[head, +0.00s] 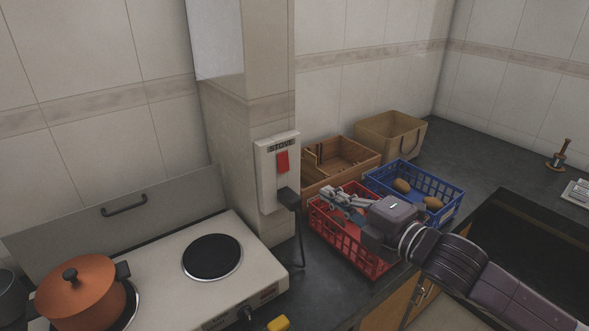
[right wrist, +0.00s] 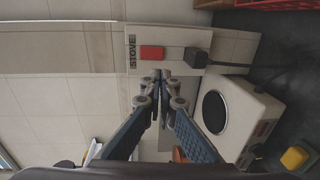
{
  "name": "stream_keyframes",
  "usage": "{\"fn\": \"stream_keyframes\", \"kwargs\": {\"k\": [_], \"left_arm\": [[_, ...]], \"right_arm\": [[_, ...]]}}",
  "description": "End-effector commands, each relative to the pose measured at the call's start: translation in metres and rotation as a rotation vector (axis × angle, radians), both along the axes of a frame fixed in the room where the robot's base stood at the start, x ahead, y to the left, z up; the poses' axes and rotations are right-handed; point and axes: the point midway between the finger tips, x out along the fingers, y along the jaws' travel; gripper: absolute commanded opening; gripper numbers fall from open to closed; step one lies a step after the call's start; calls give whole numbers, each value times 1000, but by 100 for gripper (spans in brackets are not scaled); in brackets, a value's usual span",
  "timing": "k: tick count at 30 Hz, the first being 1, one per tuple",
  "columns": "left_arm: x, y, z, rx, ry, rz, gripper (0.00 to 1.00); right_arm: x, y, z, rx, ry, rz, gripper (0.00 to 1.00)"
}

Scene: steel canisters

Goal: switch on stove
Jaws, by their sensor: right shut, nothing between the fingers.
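A white wall switch box (head: 268,186) labelled STOVE has a red switch (head: 282,161) and a black plug with a cord (head: 290,199) below it. The red switch also shows in the right wrist view (right wrist: 152,53), just beyond my fingertips. A white hot-plate stove (head: 180,262) with a bare black plate (head: 212,257) stands left of the box. My right gripper (head: 325,197) is shut and empty, to the right of the box in the head view. In the right wrist view its closed fingertips (right wrist: 161,76) point at the box, below the red switch. My left gripper is not in view.
An orange pot (head: 82,295) sits on the stove's left plate. A red crate (head: 345,243), a blue crate (head: 447,214), a wooden box (head: 350,160) and a tan bin (head: 391,138) stand on the dark counter to the right. A yellow object (head: 279,324) is at the front.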

Motion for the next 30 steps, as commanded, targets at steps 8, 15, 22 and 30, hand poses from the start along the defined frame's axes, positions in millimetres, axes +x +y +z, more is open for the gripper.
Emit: {"fn": "stream_keyframes", "kwargs": {"k": [8,15,22,30], "left_arm": [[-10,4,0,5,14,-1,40],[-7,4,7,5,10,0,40],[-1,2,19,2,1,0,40],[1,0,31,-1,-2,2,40]], "right_arm": [[1,0,0,2,1,-1,0],[19,14,0,6,2,-2,0],[53,39,-5,6,3,-2,0],[89,65,-10,5,2,-2,0]]}}
